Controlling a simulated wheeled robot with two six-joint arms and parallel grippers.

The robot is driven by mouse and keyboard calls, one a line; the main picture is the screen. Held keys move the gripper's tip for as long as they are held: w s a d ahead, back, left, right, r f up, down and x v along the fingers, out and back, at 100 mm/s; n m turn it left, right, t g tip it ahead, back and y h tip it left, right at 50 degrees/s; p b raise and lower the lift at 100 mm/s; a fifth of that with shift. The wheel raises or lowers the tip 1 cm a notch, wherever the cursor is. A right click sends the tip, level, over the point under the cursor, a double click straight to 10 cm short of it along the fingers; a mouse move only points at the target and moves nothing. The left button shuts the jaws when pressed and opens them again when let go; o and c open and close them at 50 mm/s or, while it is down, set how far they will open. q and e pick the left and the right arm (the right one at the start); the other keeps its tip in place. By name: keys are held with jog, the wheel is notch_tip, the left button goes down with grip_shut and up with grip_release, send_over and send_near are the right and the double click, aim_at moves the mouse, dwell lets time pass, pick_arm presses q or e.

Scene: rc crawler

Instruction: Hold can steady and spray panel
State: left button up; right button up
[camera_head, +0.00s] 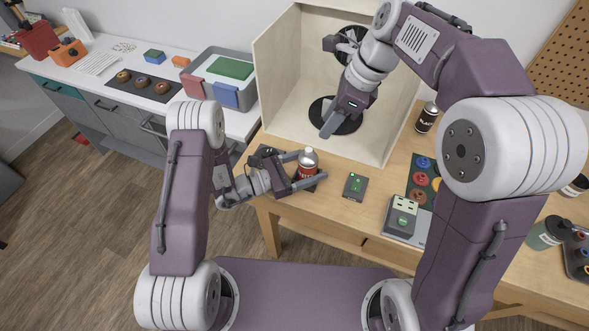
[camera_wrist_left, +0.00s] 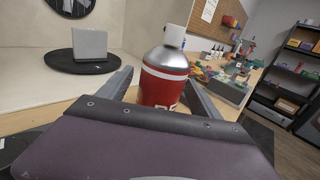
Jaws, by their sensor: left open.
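The red spray can (camera_head: 308,165) with a silver shoulder and pale nozzle stands upright on the bench in front of the booth. My left gripper (camera_head: 312,167) is open, its fingers reaching along both sides of the can. In the left wrist view the can (camera_wrist_left: 165,75) stands between the fingers; contact is unclear. A grey panel (camera_wrist_left: 90,44) stands upright on the black turntable (camera_wrist_left: 80,67) inside the booth.
The cream booth (camera_head: 278,75) has a fan (camera_head: 349,44) in its back wall. A black can (camera_head: 427,117) stands right of it. A small dark box with a green button (camera_head: 355,186) lies right of the red can. A grey bin (camera_head: 217,75) sits on the left counter.

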pick_arm(q)
jog(key=shift+x, duration=1.05)
pick_arm(e)
jog(key=shift+a, duration=0.1)
pick_arm(q)
jog(key=c, duration=1.3)
grip_shut()
pick_arm(e)
jog(key=shift+c, duration=0.9)
grip_shut()
